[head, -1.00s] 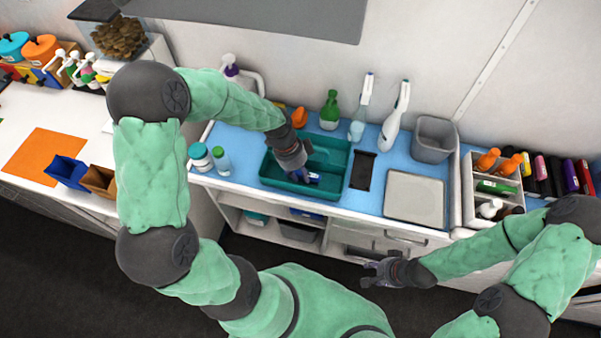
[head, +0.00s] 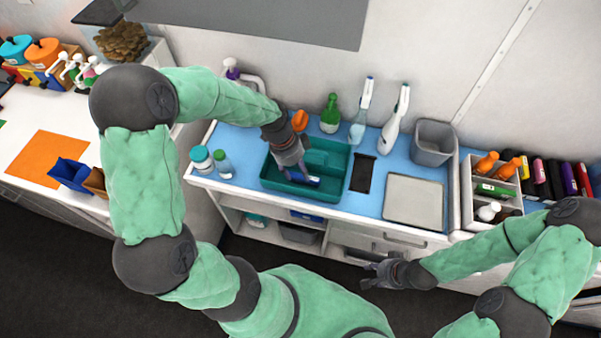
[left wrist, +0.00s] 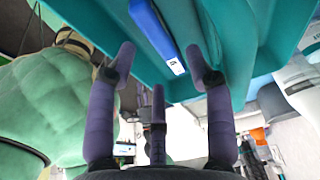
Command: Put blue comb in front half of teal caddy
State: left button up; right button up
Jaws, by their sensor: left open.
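The teal caddy (head: 270,186) sits on the blue counter top, with a raised divider (head: 327,160) along its middle. The blue comb (head: 314,181) lies inside its front half, near the front wall, partly hidden by my gripper. My left gripper (head: 302,177) points down into the caddy beside the comb. In the left wrist view its fingers (left wrist: 160,62) are spread and empty, and the blue comb (left wrist: 153,25) lies beyond them against teal surfaces, apart from the fingers. My right gripper (head: 374,274) is open and empty in front of the counter, away from the caddy.
A black flat item (head: 362,173) and a pale tray (head: 414,199) lie right of the caddy. Bottles, including a green one (head: 330,113), stand behind it. A grey bin (head: 434,143) stands at the back right.

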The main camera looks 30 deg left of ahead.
pick_arm(q)
jog(key=p+v, duration=0.1)
jog(key=v, duration=0.7)
jog(key=shift+p, duration=0.3)
jog(key=shift+r, duration=0.1)
